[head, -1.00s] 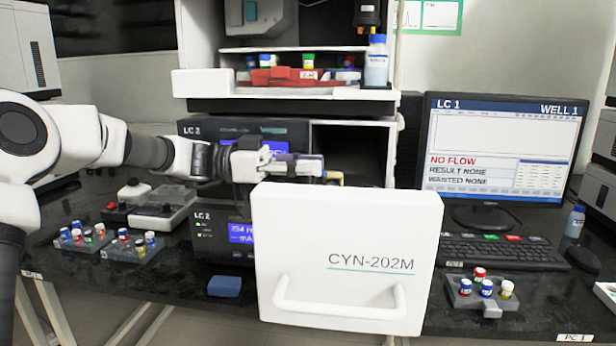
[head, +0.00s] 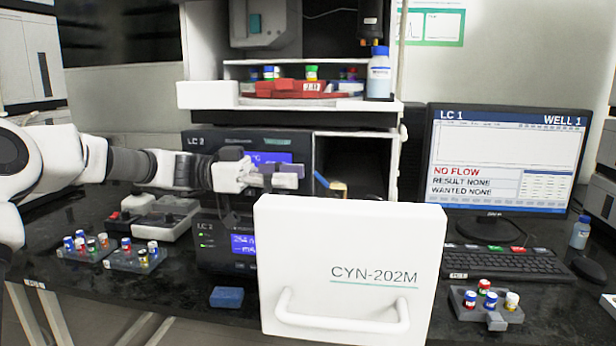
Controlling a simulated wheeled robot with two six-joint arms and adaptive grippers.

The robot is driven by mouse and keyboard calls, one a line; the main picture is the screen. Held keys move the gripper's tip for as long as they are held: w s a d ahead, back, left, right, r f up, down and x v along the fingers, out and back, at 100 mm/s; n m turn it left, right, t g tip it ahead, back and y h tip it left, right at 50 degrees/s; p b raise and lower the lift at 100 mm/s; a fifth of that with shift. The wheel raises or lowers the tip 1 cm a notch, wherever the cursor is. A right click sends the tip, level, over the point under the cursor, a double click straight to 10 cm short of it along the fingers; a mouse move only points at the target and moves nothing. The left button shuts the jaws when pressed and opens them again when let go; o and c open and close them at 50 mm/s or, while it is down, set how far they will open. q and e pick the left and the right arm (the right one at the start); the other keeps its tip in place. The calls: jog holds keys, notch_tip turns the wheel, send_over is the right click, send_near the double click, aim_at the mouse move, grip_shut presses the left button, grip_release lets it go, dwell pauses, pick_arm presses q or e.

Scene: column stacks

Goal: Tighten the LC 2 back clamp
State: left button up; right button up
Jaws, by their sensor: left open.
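The LC 2 stack has an upper module (head: 215,141) and a lower module (head: 208,228), both with blue displays. An open compartment (head: 350,150) is in the upper module's right part. Inside it, a small blue piece (head: 321,180) and a yellow-brown piece (head: 338,188) show low down; I cannot tell which is the back clamp. My left gripper (head: 288,175) is open, in front of the upper display and left of these pieces, apart from the blue one. The white CYN-202M door (head: 350,240) hangs open in front and hides the compartment's lower part. My right gripper is out of view.
Vial racks (head: 140,259) stand at the left, and another (head: 486,306) at the right. A blue block (head: 227,297) lies before the stack. A monitor (head: 495,160) reads LC 1, NO FLOW. A bottle (head: 379,75) stands on the shelf above.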

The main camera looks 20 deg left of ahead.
pick_arm(q)
jog(key=v, duration=0.8)
jog(key=shift+d+f, duration=0.1)
